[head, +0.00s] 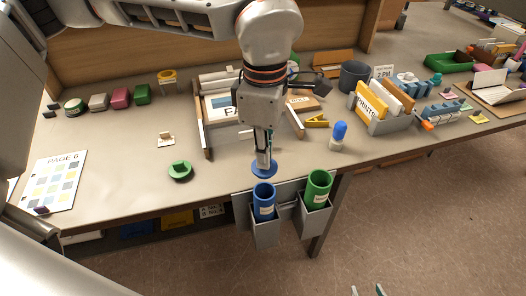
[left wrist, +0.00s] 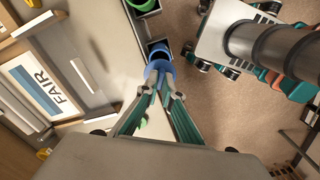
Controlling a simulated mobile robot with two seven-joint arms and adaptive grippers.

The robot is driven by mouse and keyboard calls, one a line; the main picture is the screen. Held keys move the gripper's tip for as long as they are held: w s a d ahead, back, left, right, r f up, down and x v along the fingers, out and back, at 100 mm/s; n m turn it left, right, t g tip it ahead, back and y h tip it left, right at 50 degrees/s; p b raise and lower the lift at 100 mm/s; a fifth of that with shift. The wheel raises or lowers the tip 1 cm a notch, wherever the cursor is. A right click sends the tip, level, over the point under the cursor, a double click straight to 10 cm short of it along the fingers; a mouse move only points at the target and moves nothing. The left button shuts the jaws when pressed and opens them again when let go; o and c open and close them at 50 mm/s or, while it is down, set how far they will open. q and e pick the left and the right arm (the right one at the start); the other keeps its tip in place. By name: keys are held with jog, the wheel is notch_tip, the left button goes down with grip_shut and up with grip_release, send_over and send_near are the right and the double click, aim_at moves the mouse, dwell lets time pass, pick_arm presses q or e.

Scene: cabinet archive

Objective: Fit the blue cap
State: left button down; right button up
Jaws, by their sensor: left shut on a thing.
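The blue cap (head: 263,169) is a flat round disc with a stem. My left gripper (head: 264,160) points down and is shut on it. In the left wrist view the fingertips (left wrist: 161,86) meet at the blue cap (left wrist: 156,70). In the head view the cap is just above and behind the open mouth of the blue tube (head: 264,204), apparently apart from it. The tube stands upright in a grey holder (head: 265,236) at the table's front edge. At the bottom edge of the head view, the two fingertips of my right gripper (head: 368,291) show, apart and empty.
A green tube (head: 318,188) stands in the holder to the right. A green cap (head: 180,170) lies on the table (head: 120,185) to the left. A blue-topped bottle (head: 339,135) stands right of the gripper. A framed FAIR sign (head: 222,107) lies behind.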

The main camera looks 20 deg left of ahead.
aim_at(265, 173)
pick_arm(q)
jog(key=shift+f+b, duration=0.7)
jog(key=shift+f, duration=0.15)
jog(key=shift+f+b, duration=1.15)
jog(key=shift+f, duration=0.95)
jog(key=shift+f+b, duration=0.8)
jog(key=shift+f, duration=0.3)
jog(key=c, duration=1.7)
grip_release()
